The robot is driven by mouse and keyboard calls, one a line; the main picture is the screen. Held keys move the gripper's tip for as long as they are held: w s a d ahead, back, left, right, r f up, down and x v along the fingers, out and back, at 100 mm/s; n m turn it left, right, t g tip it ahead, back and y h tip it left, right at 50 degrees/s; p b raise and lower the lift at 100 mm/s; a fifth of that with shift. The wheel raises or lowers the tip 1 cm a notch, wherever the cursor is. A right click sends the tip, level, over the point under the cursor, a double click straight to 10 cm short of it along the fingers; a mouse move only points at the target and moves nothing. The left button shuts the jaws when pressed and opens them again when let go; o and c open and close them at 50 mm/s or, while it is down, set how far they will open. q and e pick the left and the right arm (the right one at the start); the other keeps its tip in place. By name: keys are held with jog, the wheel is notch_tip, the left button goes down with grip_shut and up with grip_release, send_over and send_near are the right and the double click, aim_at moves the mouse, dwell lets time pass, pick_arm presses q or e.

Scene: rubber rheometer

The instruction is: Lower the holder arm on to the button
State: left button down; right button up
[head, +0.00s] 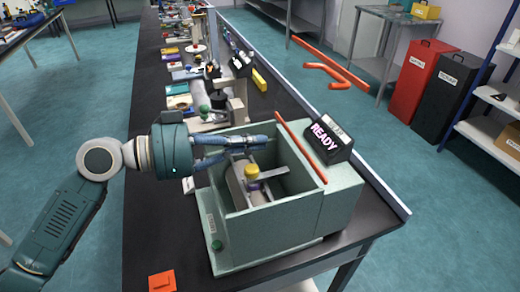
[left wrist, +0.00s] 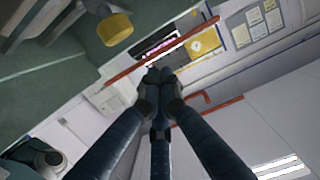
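The green machine (head: 290,225) stands on the dark bench, with an open-topped well. Inside the well, a yellow knob (head: 251,172) sits on a pale metal part; it also shows in the left wrist view (left wrist: 115,28). I cannot tell for sure which part is the holder arm. A green button (head: 217,245) is on the front ledge. My right gripper is out of view.
A tilted display reading READY (head: 326,138) is at the machine's right rear. An orange square (head: 162,281) lies on the bench at front left. Several instruments crowd the bench behind. Red (head: 415,80) and black bins (head: 455,97) stand on the floor at right.

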pick_arm(q)
jog(key=shift+a+f, duration=0.35)
jog(key=shift+s+a+f+b, duration=0.1)
jog(key=shift+a+b, duration=0.1)
jog(key=shift+b, duration=0.4)
jog(key=shift+a, duration=0.25)
jog(key=v, duration=1.1)
jog(key=shift+s+a, duration=0.2)
jog(key=shift+a, duration=0.05)
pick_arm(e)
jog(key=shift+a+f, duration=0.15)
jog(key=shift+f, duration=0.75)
